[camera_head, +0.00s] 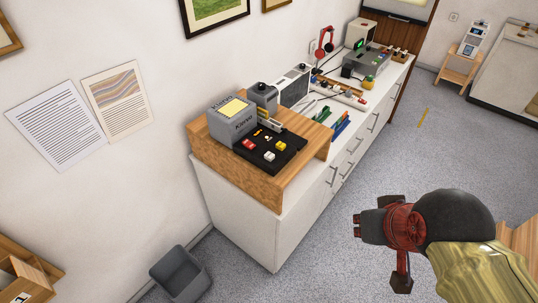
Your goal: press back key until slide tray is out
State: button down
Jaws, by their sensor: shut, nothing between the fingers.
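A grey device (231,127) with a yellowish top panel and a dark name label stands on a wooden platform (237,178) on the white cabinet. A black panel (291,156) in front of it carries a red key (249,144), a white key (269,156) and a yellow key (280,147). Any markings on the keys are too small to read, so I cannot tell which is the back key. I cannot make out a slide tray. My gripper (358,225) is shut and empty, in the air over the floor, right of the cabinet and well apart from the keys.
The white cabinet (240,222) runs back along the wall, with pens, red headphones (325,40) and other devices on top. A grey bin (181,275) stands on the floor at its near end.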

aim_at(269, 156)
jog(key=i+j, duration=0.1)
jog(key=j, duration=0.55)
jog(key=i+j+z, duration=0.1)
jog(key=j, duration=0.6)
jog(key=i+j, duration=0.15)
jog(key=j, duration=0.5)
